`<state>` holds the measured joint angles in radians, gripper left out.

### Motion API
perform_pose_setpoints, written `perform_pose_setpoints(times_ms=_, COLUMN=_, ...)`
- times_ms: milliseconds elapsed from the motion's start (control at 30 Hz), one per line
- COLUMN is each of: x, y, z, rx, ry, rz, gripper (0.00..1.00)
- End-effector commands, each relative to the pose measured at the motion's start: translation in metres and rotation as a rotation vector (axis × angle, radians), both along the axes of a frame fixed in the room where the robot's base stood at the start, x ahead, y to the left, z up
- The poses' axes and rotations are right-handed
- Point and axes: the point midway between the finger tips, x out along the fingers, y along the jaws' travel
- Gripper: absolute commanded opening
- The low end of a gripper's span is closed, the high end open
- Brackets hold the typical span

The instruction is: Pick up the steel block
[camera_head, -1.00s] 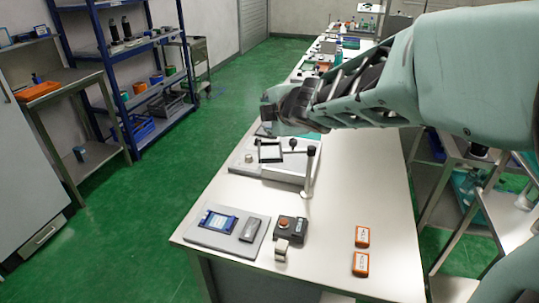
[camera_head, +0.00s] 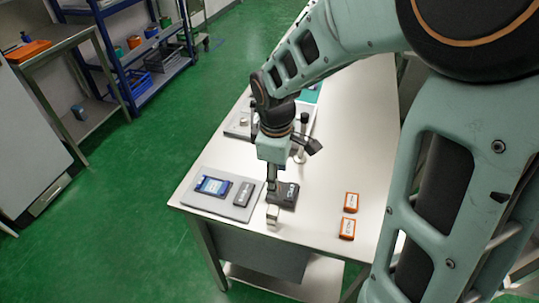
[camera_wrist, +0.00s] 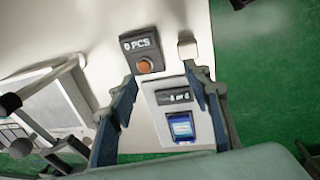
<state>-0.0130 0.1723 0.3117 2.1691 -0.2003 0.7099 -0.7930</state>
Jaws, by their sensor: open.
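The steel block (camera_head: 272,215) is a small, pale metallic block standing near the table's front edge in the head view. It also shows in the wrist view (camera_wrist: 187,46), beyond and to the right of the fingertips. My gripper (camera_head: 271,190) points down over the table, just behind the block in the head view. In the wrist view my gripper (camera_wrist: 160,80) is open, with nothing between its fingers. Whether the fingertips are level with the block cannot be told.
A dark button box (camera_head: 286,194) with a "0 PCS" display sits close beside the block. A grey plate (camera_head: 215,205) at left carries a blue-framed item (camera_head: 213,185) and a dark counter (camera_head: 244,193). A lever fixture (camera_head: 238,130) stands behind.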

Motion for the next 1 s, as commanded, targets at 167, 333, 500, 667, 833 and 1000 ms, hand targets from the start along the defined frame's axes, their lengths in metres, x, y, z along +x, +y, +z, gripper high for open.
perform_pose_setpoints(times_ms=167, x=-0.029, y=0.009, z=-0.003, rx=0.036, ry=0.111, rz=-0.032, gripper=0.45)
perform_pose_setpoints(times_ms=333, x=-0.036, y=0.011, z=-0.021, rx=0.043, ry=0.136, rz=-0.034, gripper=0.45)
perform_pose_setpoints(times_ms=500, x=-0.035, y=0.011, z=-0.048, rx=0.042, ry=0.131, rz=-0.032, gripper=0.45)
perform_pose_setpoints(times_ms=667, x=-0.035, y=0.011, z=-0.060, rx=0.042, ry=0.128, rz=-0.034, gripper=0.45)
perform_pose_setpoints(times_ms=833, x=-0.036, y=0.011, z=-0.077, rx=0.042, ry=0.131, rz=-0.032, gripper=0.45)
perform_pose_setpoints(times_ms=1000, x=-0.036, y=0.011, z=-0.101, rx=0.041, ry=0.130, rz=-0.032, gripper=0.45)
